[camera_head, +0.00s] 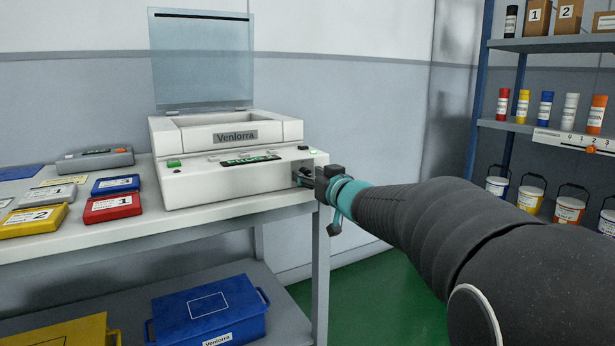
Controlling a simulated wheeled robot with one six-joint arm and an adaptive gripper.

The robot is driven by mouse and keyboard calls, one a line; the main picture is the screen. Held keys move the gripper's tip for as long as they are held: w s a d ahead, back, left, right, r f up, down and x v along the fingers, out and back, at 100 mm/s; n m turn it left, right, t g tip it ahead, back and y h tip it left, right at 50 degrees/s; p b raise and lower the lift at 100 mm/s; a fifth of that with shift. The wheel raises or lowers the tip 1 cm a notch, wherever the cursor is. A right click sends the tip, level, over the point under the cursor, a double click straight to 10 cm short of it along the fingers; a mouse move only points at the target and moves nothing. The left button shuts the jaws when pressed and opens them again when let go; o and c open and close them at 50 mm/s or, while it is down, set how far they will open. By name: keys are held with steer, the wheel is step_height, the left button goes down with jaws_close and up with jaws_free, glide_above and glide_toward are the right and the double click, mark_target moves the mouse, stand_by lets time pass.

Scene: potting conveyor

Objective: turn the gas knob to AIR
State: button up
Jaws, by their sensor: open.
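A white Venlorra machine (230,187) stands at the right end of the grey table, its clear lid (203,62) raised. My gripper (299,177) is at the right end of the machine's front face, near the corner. Its fingers are open, dark and small in the picture. A gas knob is not clearly visible; the gripper covers that part of the front. I cannot tell whether the fingers touch anything there, and no AIR mark can be read.
Yellow, blue and red labelled cases (112,207) lie on the table's left. A grey device (95,161) stands behind them. A blue box (208,312) sits on the lower shelf. A blue-framed rack (548,127) with bottles and buckets stands at the right. Green floor (375,300) is clear between.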

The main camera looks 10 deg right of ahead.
steer(key=shift+w+a, duration=0.1)
steer(key=shift+w, duration=0.1)
jaws_close()
